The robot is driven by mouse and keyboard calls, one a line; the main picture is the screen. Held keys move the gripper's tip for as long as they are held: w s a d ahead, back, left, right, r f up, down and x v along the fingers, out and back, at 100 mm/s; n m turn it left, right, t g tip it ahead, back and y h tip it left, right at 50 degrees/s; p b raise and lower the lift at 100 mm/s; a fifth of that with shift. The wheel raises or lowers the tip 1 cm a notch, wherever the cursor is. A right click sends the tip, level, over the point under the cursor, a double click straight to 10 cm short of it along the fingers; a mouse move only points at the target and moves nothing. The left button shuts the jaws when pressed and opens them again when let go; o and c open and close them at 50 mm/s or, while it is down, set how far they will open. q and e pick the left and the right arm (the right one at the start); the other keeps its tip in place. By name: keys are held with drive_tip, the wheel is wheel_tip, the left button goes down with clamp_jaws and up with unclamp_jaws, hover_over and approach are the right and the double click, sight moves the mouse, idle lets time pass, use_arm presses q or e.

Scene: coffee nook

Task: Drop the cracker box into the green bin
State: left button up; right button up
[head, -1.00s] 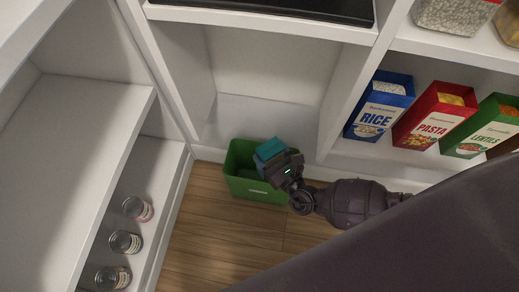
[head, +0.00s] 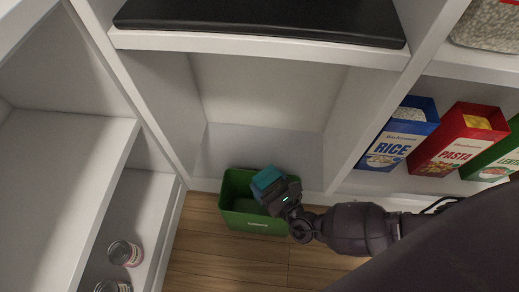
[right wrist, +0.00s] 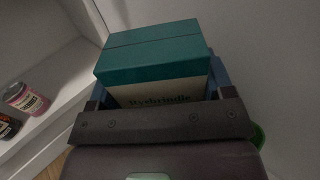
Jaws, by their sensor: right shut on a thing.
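The cracker box, a teal box with a cream label side (right wrist: 155,60), is held in my right gripper (head: 273,188). In the right wrist view its teal top faces up and the dark jaws (right wrist: 160,98) are around it. In the head view the teal box (head: 266,177) is over the right part of the green bin (head: 258,222), which stands on the wood floor. I cannot tell how deep the box sits relative to the bin's rim. A bit of the bin (right wrist: 257,135) shows at the right in the right wrist view. My left gripper is not in view.
White shelving stands behind and on both sides of the bin. Cans (head: 124,253) stand on the low left shelf (head: 150,215). Rice (head: 398,134) and pasta (head: 460,140) boxes stand on the right shelf. A black flat panel (head: 260,22) lies on the upper shelf. Bare floor (head: 215,262) lies before the bin.

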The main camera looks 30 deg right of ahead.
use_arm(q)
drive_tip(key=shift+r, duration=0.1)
use_arm(e)
drive_tip(key=shift+w+f, duration=0.1)
drive_tip(key=shift+f, duration=0.05)
drive_tip(key=o, duration=1)
drive_tip(key=shift+o, duration=0.2)
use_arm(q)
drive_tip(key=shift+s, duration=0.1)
